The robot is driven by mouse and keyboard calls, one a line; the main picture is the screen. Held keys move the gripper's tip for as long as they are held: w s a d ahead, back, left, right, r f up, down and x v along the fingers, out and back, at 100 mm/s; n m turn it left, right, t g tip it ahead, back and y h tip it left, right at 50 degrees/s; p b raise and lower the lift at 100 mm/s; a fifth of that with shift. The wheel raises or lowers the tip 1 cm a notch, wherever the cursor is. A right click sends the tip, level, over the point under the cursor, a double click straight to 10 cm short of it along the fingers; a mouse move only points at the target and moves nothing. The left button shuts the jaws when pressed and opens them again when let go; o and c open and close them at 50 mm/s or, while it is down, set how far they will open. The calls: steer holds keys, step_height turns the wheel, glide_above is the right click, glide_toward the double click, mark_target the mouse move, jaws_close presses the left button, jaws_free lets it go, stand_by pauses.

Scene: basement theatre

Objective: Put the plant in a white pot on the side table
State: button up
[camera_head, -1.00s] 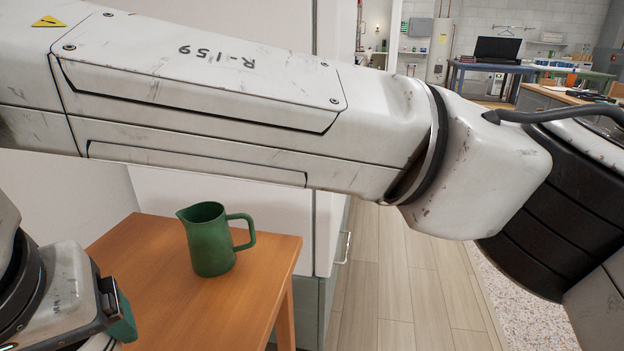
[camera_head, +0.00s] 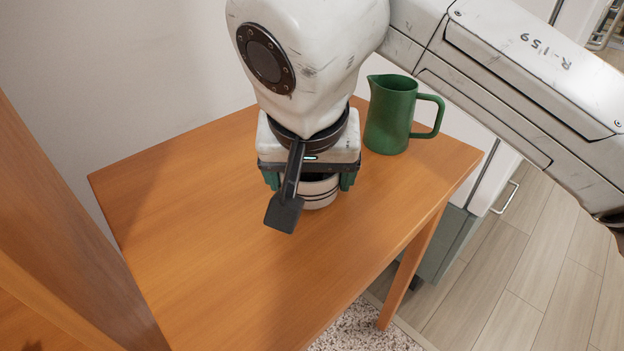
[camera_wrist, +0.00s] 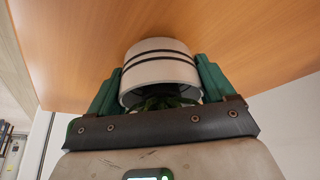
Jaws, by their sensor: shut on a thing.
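The white pot (camera_head: 320,192) with dark bands is below my gripper (camera_head: 308,184), between its green fingers. In the wrist view the pot (camera_wrist: 160,64) sits between both fingers, with the green leaves of the plant (camera_wrist: 162,102) at its mouth, towards the palm. My gripper is shut on the pot from above. The wooden side table (camera_head: 200,215) is under it. The pot's base is at or just above the tabletop; I cannot tell if it touches. In the head view the plant is hidden by my gripper.
A green pitcher (camera_head: 389,118) stands on the table just right of my gripper, near the back. The table's left and front are bare. A wooden panel (camera_head: 60,215) rises at the left edge. A pale wall (camera_head: 130,70) is behind the table.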

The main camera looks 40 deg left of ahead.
steer(key=shift+r, duration=0.1)
steer(key=o, duration=1.1)
steer(key=shift+c, duration=0.2)
steer(key=p+v, duration=0.4)
steer(key=v, duration=0.8)
steer(key=shift+p, duration=0.35)
steer(key=shift+s+a, duration=0.1)
